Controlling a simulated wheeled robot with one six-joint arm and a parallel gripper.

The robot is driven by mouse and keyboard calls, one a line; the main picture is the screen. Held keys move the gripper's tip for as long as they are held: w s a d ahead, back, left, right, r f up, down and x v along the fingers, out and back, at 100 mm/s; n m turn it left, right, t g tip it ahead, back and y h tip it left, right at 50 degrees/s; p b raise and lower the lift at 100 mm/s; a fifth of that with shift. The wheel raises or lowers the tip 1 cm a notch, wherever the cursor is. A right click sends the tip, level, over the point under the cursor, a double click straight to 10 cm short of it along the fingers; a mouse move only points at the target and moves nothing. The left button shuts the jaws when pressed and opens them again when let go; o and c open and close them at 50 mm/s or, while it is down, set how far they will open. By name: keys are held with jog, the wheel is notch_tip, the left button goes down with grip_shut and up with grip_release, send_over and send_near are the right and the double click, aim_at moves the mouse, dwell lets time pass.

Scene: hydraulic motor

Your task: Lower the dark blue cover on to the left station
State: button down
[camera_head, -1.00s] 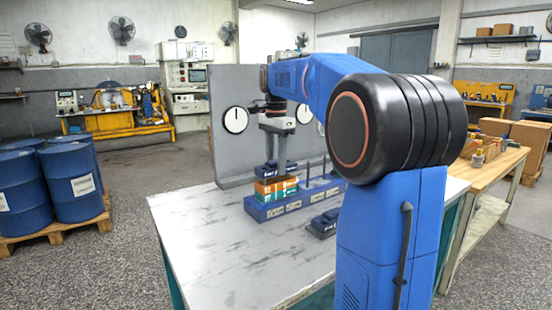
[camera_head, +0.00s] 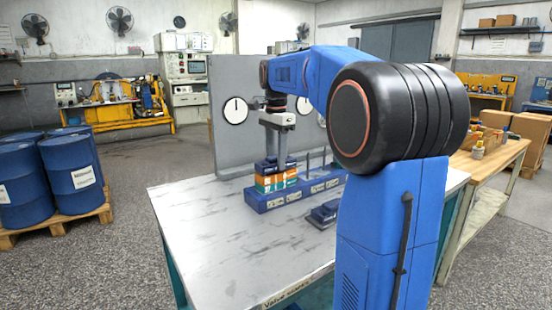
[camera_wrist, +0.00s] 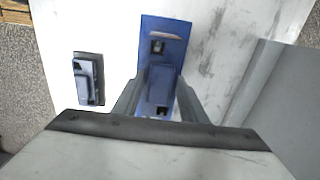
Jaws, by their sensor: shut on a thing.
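My gripper (camera_head: 277,152) points down over the left end of the blue base (camera_head: 322,186) and is shut on the dark blue cover (camera_head: 268,164). In the head view the cover is right above the orange and green stack (camera_head: 270,182) at the left station. I cannot tell whether it touches the stack. In the wrist view the cover (camera_wrist: 160,84) sits between the two fingers (camera_wrist: 158,98) and hides the stack below. The base (camera_wrist: 150,26) shows beyond it.
Thin upright posts (camera_head: 325,160) stand on the base to the right. Another dark block (camera_head: 323,214) lies loose on the table (camera_head: 225,245); it also shows in the wrist view (camera_wrist: 88,80). A grey panel with dials (camera_head: 228,145) stands behind. The table's front left is clear.

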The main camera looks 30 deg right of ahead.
aim_at(276, 157)
jog(key=shift+f, duration=0.5)
dwell(0.4)
jog(key=c, duration=1)
grip_release()
notch_tip(276, 157, up, 17)
jog(key=shift+r, duration=0.2)
